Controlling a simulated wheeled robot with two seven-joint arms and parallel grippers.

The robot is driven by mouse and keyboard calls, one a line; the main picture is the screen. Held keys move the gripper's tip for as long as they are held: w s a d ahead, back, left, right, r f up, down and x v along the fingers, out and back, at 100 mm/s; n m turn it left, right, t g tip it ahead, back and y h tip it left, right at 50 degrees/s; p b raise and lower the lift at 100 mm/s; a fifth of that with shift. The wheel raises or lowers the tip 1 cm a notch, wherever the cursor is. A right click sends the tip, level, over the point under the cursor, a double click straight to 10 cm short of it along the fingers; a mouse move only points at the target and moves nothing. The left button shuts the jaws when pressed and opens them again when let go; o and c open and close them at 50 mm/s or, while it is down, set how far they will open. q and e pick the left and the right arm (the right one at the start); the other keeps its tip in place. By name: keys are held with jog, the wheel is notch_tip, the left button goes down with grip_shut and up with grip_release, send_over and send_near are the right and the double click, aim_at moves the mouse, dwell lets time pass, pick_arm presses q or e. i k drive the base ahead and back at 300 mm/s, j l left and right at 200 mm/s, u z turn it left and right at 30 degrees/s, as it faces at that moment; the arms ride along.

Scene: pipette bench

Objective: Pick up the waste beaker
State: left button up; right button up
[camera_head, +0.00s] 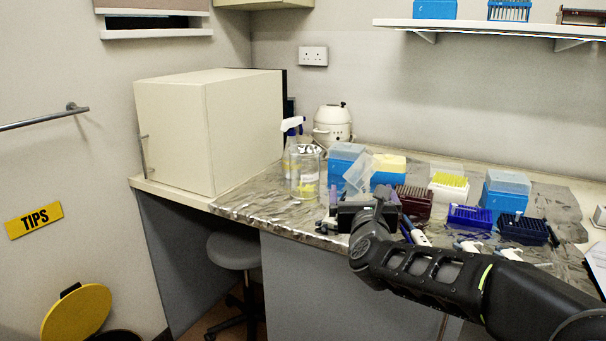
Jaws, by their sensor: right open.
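The waste beaker appears to be the clear glass vessel (308,172) on the foil-covered bench, with some yellow contents low inside. It stands upright at the bench's left part, beside a spray bottle (290,150). My right gripper (330,212) reaches in from the right, over the bench's front edge, in front of the beaker and a little to its right. It is open and apart from the beaker, with its fingers small and dark in the view. My left gripper is not in view.
A blue tip box with an open clear lid (357,174) stands right of the beaker. Several racks, including a dark red one (414,202) and a yellow-tip box (449,187), fill the bench's right. A cream cabinet (210,130) stands left. Foil left of the beaker is clear.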

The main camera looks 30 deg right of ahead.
aim_at(304, 160)
jog(key=i, duration=0.95)
